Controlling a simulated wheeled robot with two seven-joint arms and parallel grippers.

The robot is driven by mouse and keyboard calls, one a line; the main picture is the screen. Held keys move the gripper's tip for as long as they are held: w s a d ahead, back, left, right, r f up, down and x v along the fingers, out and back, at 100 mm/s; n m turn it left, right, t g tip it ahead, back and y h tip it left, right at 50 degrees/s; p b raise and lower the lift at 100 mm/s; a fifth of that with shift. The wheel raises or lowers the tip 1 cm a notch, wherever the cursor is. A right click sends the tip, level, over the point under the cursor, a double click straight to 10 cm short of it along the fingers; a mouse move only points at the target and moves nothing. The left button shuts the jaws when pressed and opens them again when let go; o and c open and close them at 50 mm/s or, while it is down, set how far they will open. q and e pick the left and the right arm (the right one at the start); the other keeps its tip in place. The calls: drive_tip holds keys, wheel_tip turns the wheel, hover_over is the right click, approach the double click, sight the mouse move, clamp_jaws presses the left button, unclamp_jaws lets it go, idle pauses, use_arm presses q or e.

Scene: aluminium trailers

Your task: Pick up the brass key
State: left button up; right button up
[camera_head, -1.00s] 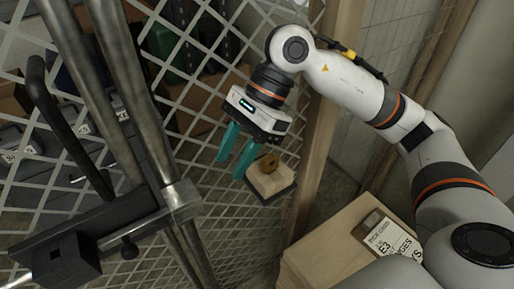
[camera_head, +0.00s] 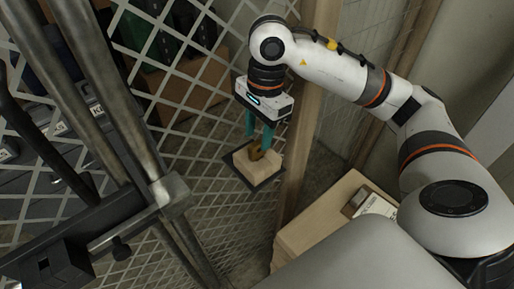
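The brass key (camera_head: 256,150) is a small gold-brown piece standing on a pale wooden block (camera_head: 258,172). The block sits on a dark plate (camera_head: 236,171) in front of the wire mesh. My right gripper (camera_head: 260,139) points down right above the block, its two teal fingers apart. The fingertips are close to the key and partly overlap it in the picture. I cannot tell whether they touch it. My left gripper is not in view.
A mesh partition (camera_head: 165,60) runs behind the block, with a wooden post (camera_head: 317,110) to its right. Metal bars with a latch (camera_head: 170,195) stand at the left. A wooden box (camera_head: 315,222) bearing a label (camera_head: 372,205) is at the lower right.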

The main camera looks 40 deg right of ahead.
sight(257, 142)
wheel_tip(257, 142, down, 4)
drive_tip(key=shift+a+f+p, duration=0.15)
drive_tip(key=shift+p, duration=0.5)
drive_tip(key=shift+c, duration=0.3)
clamp_jaws()
